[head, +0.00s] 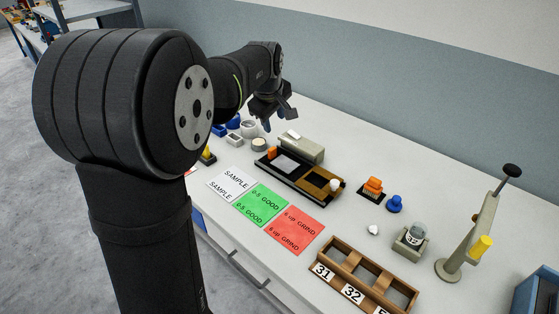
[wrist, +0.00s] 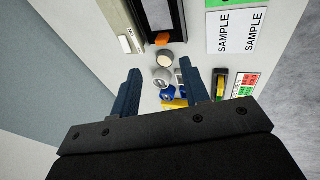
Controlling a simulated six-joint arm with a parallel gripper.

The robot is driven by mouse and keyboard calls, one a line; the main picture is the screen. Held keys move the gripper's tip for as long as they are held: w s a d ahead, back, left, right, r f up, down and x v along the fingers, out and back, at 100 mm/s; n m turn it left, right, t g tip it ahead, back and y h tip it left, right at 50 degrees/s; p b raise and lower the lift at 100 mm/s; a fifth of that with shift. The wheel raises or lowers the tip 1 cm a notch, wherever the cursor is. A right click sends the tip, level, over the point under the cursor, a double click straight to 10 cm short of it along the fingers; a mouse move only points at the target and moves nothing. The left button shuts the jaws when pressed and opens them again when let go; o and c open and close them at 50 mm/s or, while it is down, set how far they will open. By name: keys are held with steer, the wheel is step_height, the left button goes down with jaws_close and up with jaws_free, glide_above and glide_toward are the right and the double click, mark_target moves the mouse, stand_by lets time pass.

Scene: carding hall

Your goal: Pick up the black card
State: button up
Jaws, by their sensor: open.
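My gripper (head: 268,118) hangs over the back left of the white table, above a group of small pots. In the wrist view my gripper (wrist: 162,78) has its two blue fingers apart, with nothing held between them. No separate black card shows clearly. A flat black-framed board (head: 263,172) lies just right of the gripper, with a grey panel and a brown wooden part on it. Its black edge also shows at the top of the wrist view (wrist: 181,22). I cannot tell whether a black card lies in it.
Below the fingers stand a grey cup (wrist: 161,77), a round tin (wrist: 164,59) and a blue pot (wrist: 168,95). White, green (head: 261,205) and red (head: 295,229) sheets lie in front. A numbered wooden rack (head: 370,265) and a lever stand (head: 460,245) are at the right.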

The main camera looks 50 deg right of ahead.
steer(key=w+m, duration=0.1)
steer(key=m, duration=0.1)
steer(key=m+g, duration=0.2)
steer(key=m, duration=1.4)
glide_toward(269, 150)
steer(key=x, duration=0.5)
steer(key=shift+w+f, duration=0.1)
steer(key=shift+h, duration=0.3)
steer(key=x, duration=0.5)
steer(key=shift+s+f, duration=0.1)
steer(key=shift+s, duration=0.15)
jaws_close()
